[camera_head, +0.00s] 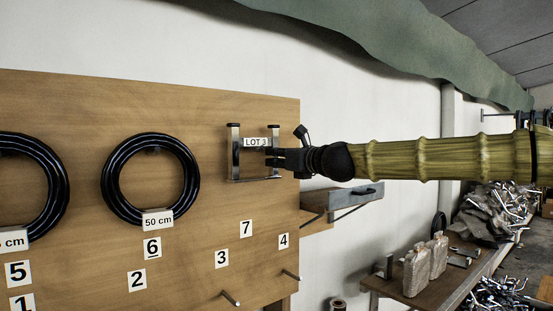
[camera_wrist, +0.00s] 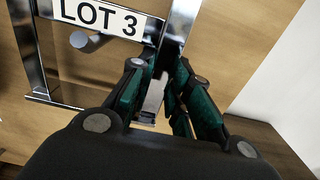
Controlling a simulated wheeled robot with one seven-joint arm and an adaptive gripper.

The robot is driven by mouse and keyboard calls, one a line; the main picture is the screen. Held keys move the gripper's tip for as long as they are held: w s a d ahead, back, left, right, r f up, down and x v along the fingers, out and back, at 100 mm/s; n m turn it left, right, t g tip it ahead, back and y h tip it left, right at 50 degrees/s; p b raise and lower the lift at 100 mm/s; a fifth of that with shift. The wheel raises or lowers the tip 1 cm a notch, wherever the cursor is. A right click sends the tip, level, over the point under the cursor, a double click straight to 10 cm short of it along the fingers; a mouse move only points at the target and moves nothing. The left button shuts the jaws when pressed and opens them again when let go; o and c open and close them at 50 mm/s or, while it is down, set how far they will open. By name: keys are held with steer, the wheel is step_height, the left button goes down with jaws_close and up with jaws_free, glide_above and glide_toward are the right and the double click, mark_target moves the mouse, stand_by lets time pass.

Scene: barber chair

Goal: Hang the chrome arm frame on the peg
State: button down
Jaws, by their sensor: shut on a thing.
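The chrome arm frame (camera_head: 235,155) is in front of the upper right of the wooden board, upright, its white "LOT 3" label across the middle. It also shows in the wrist view (camera_wrist: 38,55), slightly tilted in the picture. My gripper (camera_head: 276,158) comes from the right and is shut on the frame's right side bar; its green-padded fingers (camera_wrist: 157,88) show in the wrist view. A peg (camera_wrist: 88,41) shows in the frame's opening, just below the labelled crossbar. I cannot tell whether the frame rests on it.
Black rings (camera_head: 108,185) hang on the board (camera_head: 80,100) to the left. Bare pegs (camera_head: 230,298) (camera_head: 290,275) stick out low on the board, near number labels. A small shelf (camera_head: 350,195) and a bench with pale containers (camera_head: 418,270) stand to the right.

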steer(key=shift+r, duration=0.1)
stand_by(0.3)
steer(key=c, duration=1.2)
jaws_free()
steer(key=shift+c, duration=0.2)
